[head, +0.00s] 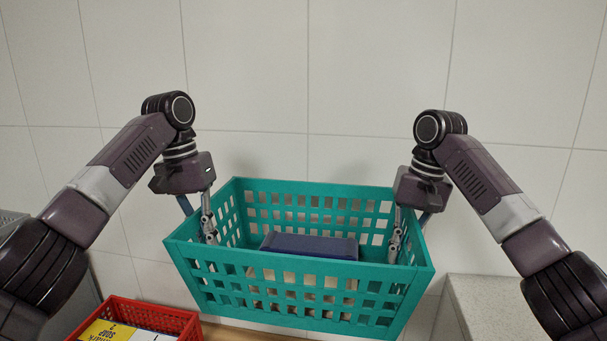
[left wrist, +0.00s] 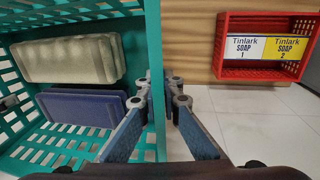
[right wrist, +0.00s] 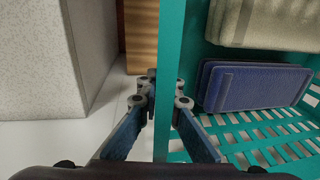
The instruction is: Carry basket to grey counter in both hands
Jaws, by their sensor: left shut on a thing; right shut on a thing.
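The teal basket (head: 300,272) hangs level between my two grippers in the head view. My left gripper (head: 209,228) is shut on its left wall, and my right gripper (head: 396,240) is shut on its right wall. The left wrist view shows the left fingers (left wrist: 160,88) on either side of the rim. The right wrist view shows the right fingers (right wrist: 165,88) likewise. A dark blue block (head: 310,245) and a beige block (left wrist: 68,60) lie inside the basket. A grey speckled counter (head: 500,307) is at the lower right.
A red basket (head: 190,329) with yellow and white soap packs (left wrist: 262,48) is at the lower left, near a wooden surface (left wrist: 190,45). Another grey unit (head: 12,221) is at the far left. A white tiled wall (head: 300,70) stands behind. Pale floor (left wrist: 250,120) shows below.

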